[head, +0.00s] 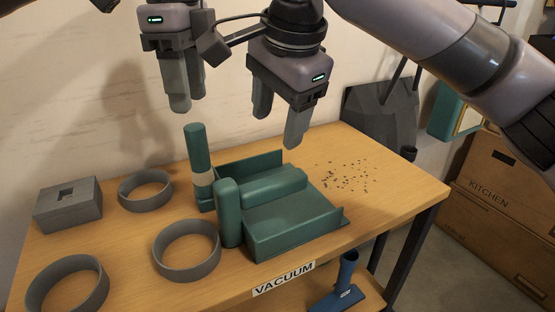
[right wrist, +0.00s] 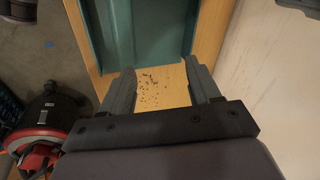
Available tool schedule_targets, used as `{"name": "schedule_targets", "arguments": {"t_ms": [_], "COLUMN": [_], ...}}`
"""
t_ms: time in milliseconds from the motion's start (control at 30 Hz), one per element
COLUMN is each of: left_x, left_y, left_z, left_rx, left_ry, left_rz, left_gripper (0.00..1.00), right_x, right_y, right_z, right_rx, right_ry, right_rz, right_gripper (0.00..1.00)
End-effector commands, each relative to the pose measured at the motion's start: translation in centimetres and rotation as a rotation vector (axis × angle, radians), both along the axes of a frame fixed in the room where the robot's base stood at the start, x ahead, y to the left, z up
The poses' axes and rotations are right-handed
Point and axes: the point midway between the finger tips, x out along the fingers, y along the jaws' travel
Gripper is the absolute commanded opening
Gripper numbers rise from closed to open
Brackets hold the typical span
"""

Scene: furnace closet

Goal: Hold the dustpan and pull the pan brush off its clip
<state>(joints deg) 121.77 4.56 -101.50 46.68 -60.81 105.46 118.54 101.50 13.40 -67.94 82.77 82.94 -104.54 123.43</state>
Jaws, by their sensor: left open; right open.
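The green dustpan (head: 295,222) lies on the wooden table, its open side toward the right; part of it also shows in the right wrist view (right wrist: 172,30). A rounded green bar (head: 275,188) lies across the pan. A tall green upright handle (head: 197,146) with a beige band and a shorter rounded green post (head: 228,212) stand at its left end. I cannot tell which of these belong to the pan brush, and the clip is not distinct. My left gripper (head: 188,101) is open and empty above the tall handle. My right gripper (head: 278,127) is open and empty above the pan's far side.
Dark crumbs (head: 345,177) lie right of the pan. Grey rings (head: 187,250) and a grey slotted block (head: 68,204) occupy the table's left side. The wall is close behind. A blue nozzle (head: 345,280) sits below the tabletop; cardboard boxes (head: 500,200) stand right.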

Motion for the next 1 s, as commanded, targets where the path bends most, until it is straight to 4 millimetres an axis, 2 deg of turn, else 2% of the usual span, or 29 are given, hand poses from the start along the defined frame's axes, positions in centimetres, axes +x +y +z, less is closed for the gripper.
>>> {"name": "schedule_targets", "arguments": {"t_ms": [100,300,800,1000], "left_x": [0.0,0.0,0.0,0.0], "left_y": [0.0,0.0,0.0,0.0], "left_z": [0.0,0.0,0.0,0.0], "left_rx": [0.000,0.000,0.000,0.000], "left_ry": [0.000,0.000,0.000,0.000], "left_rz": [0.000,0.000,0.000,0.000], "left_gripper": [0.43,0.43,0.43,0.43], "right_x": [-1.7,-2.6,-2.7,-2.7], "right_y": [0.7,0.4,0.3,0.3], "right_z": [-2.4,-5.6,-12.0,-13.0], "right_rx": [-0.030,-0.060,-0.063,-0.062], "right_ry": [0.148,0.305,0.323,0.322], "right_rz": [-0.094,-0.200,-0.212,-0.210], "right_gripper": [0.62,0.62,0.62,0.62]}}
